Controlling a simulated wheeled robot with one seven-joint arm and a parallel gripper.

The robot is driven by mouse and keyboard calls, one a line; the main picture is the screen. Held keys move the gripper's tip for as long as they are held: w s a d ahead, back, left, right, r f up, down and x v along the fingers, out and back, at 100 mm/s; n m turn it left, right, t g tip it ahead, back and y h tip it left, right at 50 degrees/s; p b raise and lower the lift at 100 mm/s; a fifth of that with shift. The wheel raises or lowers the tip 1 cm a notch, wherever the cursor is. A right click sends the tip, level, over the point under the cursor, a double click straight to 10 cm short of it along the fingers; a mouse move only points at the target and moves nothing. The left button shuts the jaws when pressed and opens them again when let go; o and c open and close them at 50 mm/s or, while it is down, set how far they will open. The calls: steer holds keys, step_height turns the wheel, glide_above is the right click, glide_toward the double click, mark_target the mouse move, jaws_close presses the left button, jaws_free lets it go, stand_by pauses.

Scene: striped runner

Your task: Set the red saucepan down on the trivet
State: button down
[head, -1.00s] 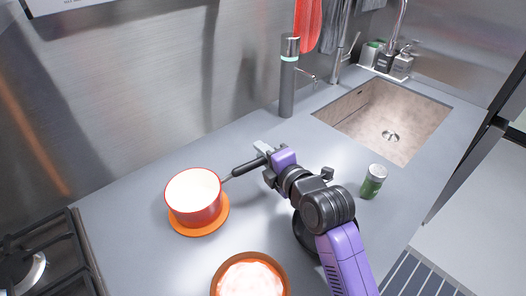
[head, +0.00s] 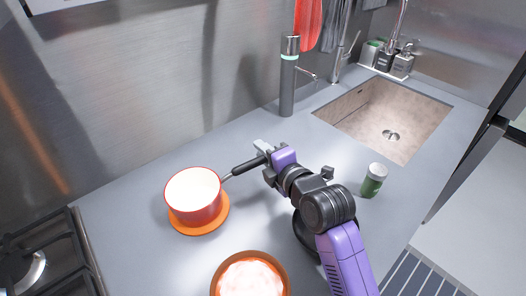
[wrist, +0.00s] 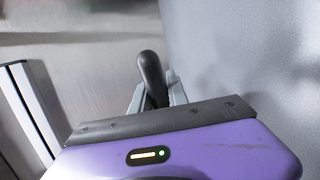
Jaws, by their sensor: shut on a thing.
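The red saucepan (head: 194,196) with a white inside is upright on or just over the orange round trivet (head: 213,228). The trivet's rim shows around the pan's front and right side; whether the base touches it I cannot tell. The pan's black handle (head: 246,166) points right, towards my gripper (head: 264,150). My gripper is shut on the handle near its end. In the wrist view the handle (wrist: 151,75) stands between the two fingers (wrist: 157,98). The pan body is out of the wrist view.
A brown-rimmed bowl (head: 283,278) stands in front of the pan. A green can (head: 373,181) stands right of my arm. A grey tap-like dispenser (head: 287,85) and the sink (head: 385,115) are behind. A stove (head: 50,255) is at left.

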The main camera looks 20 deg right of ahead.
steer(key=shift+f+b, duration=0.2)
steer(key=shift+b, duration=0.1)
steer(key=c, duration=1.2)
jaws_free()
steer(key=shift+f, duration=0.15)
steer(key=shift+s, duration=0.1)
steer(key=v, duration=0.7)
steer(key=shift+s+r+b, duration=0.2)
steer(key=shift+s+b, duration=0.1)
steer(key=shift+b, duration=0.15)
